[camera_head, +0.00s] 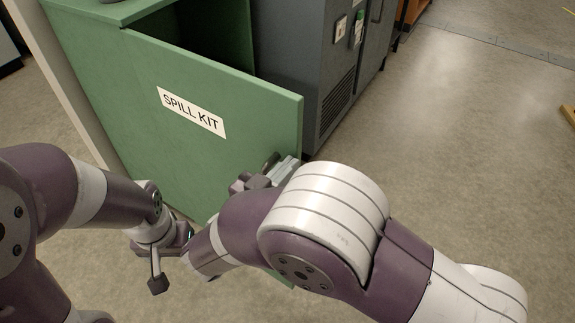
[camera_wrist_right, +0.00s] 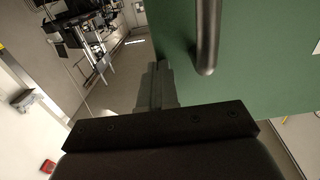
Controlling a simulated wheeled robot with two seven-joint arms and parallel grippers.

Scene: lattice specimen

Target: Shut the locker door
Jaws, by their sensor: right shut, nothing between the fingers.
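The green locker door (camera_head: 200,110) with a "SPILL KIT" label stands ajar, with a dark gap into the green locker (camera_head: 95,12) behind it. Its metal handle (camera_wrist_right: 207,40) shows in the right wrist view and is partly hidden in the head view. My right gripper (camera_head: 285,168) is at the door's front face near its free edge, beside the handle. In the right wrist view its fingers (camera_wrist_right: 157,82) are together, left of the handle and not around it. Contact with the door cannot be told.
A grey cabinet (camera_head: 300,50) with a vent stands right behind the door's free edge. Open floor (camera_head: 450,130) lies to the right. My two arms are close together in front of the door.

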